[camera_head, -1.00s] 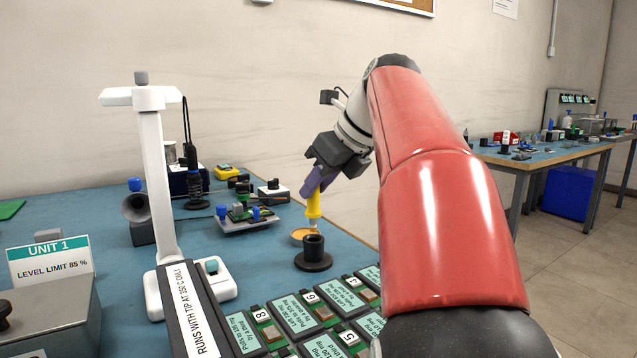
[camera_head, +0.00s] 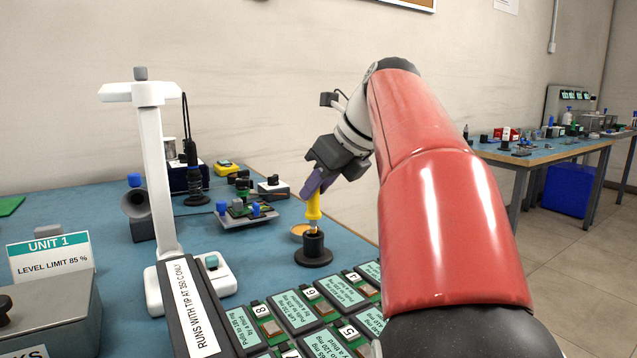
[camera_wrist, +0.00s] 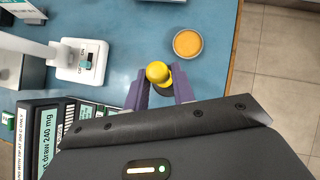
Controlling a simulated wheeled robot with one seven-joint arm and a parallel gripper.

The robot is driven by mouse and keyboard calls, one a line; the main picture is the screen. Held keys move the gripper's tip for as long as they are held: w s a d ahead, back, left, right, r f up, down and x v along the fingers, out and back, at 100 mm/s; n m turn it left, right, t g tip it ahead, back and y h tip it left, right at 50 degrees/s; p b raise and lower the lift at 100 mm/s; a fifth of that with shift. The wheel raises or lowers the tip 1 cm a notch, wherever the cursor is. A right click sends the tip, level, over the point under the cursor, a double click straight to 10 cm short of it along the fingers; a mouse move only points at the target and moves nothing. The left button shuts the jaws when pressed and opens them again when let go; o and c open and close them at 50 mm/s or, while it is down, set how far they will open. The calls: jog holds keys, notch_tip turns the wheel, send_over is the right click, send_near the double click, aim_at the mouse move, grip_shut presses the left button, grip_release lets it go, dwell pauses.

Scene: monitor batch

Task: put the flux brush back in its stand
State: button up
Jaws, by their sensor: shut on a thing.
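The flux brush (camera_head: 313,208) has a yellow handle and stands nearly upright above the black stand (camera_head: 313,252). Its lower end is at the mouth of the stand's round collar. I cannot tell how far it is inside. My gripper (camera_head: 317,187), with purple fingers, is shut on the upper part of the handle. In the wrist view the yellow round top of the brush (camera_wrist: 157,72) shows between my two fingers (camera_wrist: 158,92). The stand is mostly hidden below it there.
A small dish of orange paste (camera_wrist: 187,43) stands close beside the stand. A row of labelled green cards (camera_head: 300,310) lies in front. A white post (camera_head: 160,180) rises at the left. A circuit board on a holder (camera_head: 245,212) is behind. The table's right edge is near.

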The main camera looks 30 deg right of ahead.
aim_at(320, 201)
jog(key=shift+f+b, duration=0.5)
jog(key=shift+f, duration=0.45)
jog(key=shift+f, duration=0.25)
jog(key=shift+f+b, duration=0.4)
jog(key=shift+f, duration=0.15)
jog(key=o, duration=1.1)
jog(key=shift+c, duration=0.2)
jog(key=p+v, duration=0.2)
jog(key=v, duration=0.5)
jog(key=shift+s+r, duration=0.3)
